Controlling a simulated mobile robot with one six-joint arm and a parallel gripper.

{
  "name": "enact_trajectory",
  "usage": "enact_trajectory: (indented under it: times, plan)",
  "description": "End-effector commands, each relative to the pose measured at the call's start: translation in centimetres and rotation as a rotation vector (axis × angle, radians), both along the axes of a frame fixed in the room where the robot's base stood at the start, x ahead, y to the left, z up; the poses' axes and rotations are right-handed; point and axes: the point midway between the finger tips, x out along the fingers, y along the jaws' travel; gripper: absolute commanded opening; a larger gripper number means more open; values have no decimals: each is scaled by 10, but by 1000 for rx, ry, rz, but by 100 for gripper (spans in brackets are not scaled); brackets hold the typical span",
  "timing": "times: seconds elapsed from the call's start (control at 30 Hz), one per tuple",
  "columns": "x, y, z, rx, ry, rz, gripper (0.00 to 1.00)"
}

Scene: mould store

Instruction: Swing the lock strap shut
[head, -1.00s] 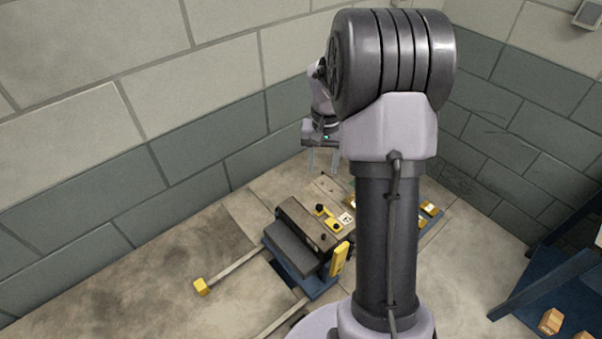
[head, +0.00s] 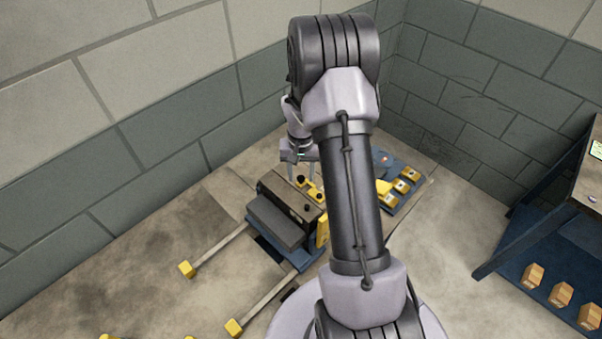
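The mould (head: 292,203) is a dark block standing on a blue-edged base on the floor. A yellow strap (head: 313,193) with dark knobs lies on its top, which I take for the lock strap. Whether the strap is latched is too small to tell. My gripper (head: 302,174) points down just above the far end of the strap, its two thin fingers apart. I cannot tell whether the fingers touch the strap. My own arm hides the right side of the mould's top.
Two rails with yellow end blocks (head: 186,269) run along the floor toward the front left. A blue board with several yellow blocks (head: 400,186) lies behind my arm. Block walls close off the back. A blue rack (head: 530,235) with brown blocks stands at the right.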

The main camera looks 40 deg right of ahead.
Motion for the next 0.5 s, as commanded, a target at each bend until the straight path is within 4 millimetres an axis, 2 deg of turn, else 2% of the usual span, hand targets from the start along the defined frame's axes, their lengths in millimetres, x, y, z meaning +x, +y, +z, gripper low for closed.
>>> enact_trajectory:
  times: [0.03, 0.2, 0.5]
  plan:
    - [0, 0, 0, 0, 0, 0, 34]
    - [0, 0, 0, 0, 0, 0, 0]
    - [0, 0, 0, 0, 0, 0, 0]
